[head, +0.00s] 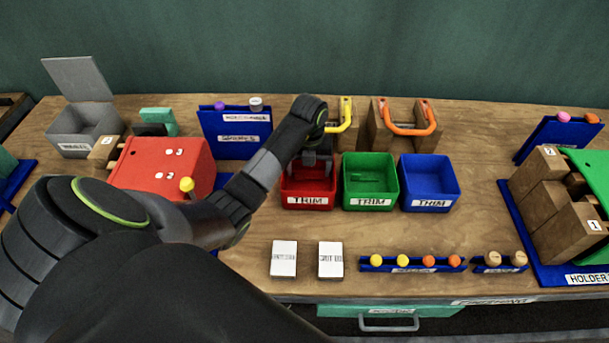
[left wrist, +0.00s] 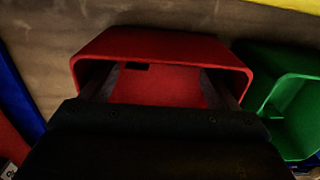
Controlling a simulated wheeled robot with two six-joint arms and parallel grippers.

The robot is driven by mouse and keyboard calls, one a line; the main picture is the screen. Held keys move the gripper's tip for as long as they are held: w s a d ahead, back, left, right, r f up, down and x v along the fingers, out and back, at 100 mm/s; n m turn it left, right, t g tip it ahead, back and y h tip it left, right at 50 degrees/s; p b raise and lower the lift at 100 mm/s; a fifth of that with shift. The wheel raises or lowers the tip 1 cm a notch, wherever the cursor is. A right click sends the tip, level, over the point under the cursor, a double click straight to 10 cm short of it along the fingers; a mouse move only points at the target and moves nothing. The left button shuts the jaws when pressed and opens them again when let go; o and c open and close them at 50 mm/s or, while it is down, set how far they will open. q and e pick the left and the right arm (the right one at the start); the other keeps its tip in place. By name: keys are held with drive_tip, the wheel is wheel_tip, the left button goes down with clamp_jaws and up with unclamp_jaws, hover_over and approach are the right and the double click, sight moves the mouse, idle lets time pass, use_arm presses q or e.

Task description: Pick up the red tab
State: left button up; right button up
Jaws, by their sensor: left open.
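The red bin (head: 307,203) labelled TRIM stands on the bench, left of the green bin. My left gripper (head: 316,163) points down over and into it and hides part of its inside. In the left wrist view the two open fingers (left wrist: 163,88) reach into the red bin (left wrist: 150,42), one near each side. I see nothing held between them. I cannot make out a separate red tab against the bin's red inside; a small dark mark shows near its far wall. My right gripper is not in view.
The green bin (head: 369,198) holds a green piece, and the blue bin (head: 431,197) stands right of it. A yellow handle (head: 347,118) and an orange handle (head: 410,131) stand behind. White blocks (head: 284,259) and a blue peg rack (head: 412,265) are in front. A red box (head: 150,168) is left.

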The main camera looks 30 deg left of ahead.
sight(309, 178)
use_arm(q)
drive_tip(key=shift+f, duration=0.95)
drive_tip(key=c, duration=0.7)
drive_tip(key=shift+r, duration=0.1)
drive_tip(key=shift+c, duration=0.2)
wheel_tip(309, 178, up, 5)
drive_tip(key=shift+w+r+b, duration=0.1)
drive_tip(key=shift+r+b, duration=0.1)
drive_tip(key=shift+b, duration=0.4)
wheel_tip(309, 178, up, 4)
drive_tip(key=p, duration=0.4)
drive_tip(key=shift+r, duration=0.25)
